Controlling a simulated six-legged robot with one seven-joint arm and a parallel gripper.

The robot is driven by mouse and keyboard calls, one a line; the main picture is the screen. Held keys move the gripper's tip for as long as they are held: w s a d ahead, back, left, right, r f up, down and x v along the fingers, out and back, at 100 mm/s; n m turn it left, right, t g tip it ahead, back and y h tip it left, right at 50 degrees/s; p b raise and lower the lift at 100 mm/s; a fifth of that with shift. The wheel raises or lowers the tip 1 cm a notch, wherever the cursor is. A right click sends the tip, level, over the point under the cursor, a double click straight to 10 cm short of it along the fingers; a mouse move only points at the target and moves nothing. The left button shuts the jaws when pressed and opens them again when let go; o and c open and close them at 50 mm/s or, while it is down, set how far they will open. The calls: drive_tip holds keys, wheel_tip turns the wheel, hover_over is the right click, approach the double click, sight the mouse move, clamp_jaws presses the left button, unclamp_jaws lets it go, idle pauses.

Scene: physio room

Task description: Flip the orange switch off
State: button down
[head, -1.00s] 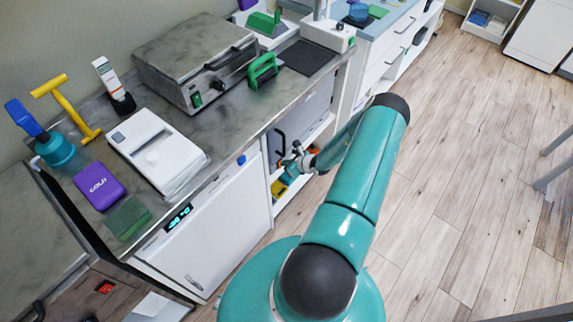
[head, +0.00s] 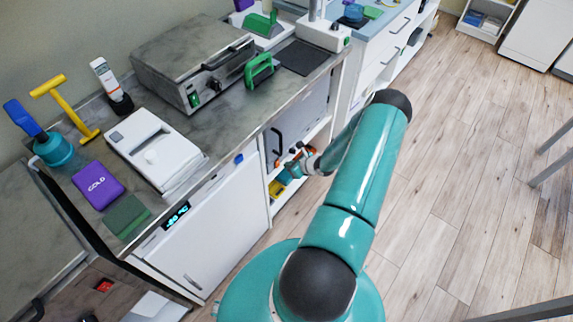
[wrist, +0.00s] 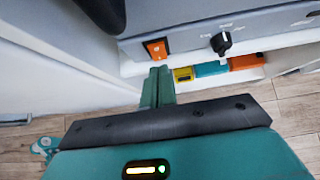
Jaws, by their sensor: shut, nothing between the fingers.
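The orange switch (wrist: 156,48) is a small rocker on the grey front panel of an appliance (wrist: 190,42) in the wrist view. A black knob (wrist: 221,42) sits to its right. Which way the rocker is tilted is too small to tell. My gripper (wrist: 158,72) is shut and empty, with its teal fingers pointing at the panel just below the switch in the picture. I cannot tell whether the fingertips touch it. In the head view my gripper (head: 290,165) is low by the open shelves under the counter, partly hidden, and the orange switch cannot be clearly made out there.
Yellow, teal and orange boxes (wrist: 212,69) lie beyond the panel. A white fridge (head: 215,220) stands left of the open shelves. The counter (head: 225,125) above carries a metal press (head: 190,60) and a white device (head: 150,150).

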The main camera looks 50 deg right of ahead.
drive_tip(key=w+r+v, duration=0.1)
drive_tip(key=v, duration=0.9)
drive_tip(key=shift+s+r, duration=0.2)
drive_tip(key=shift+r, duration=0.05)
drive_tip(key=shift+s+d, duration=0.1)
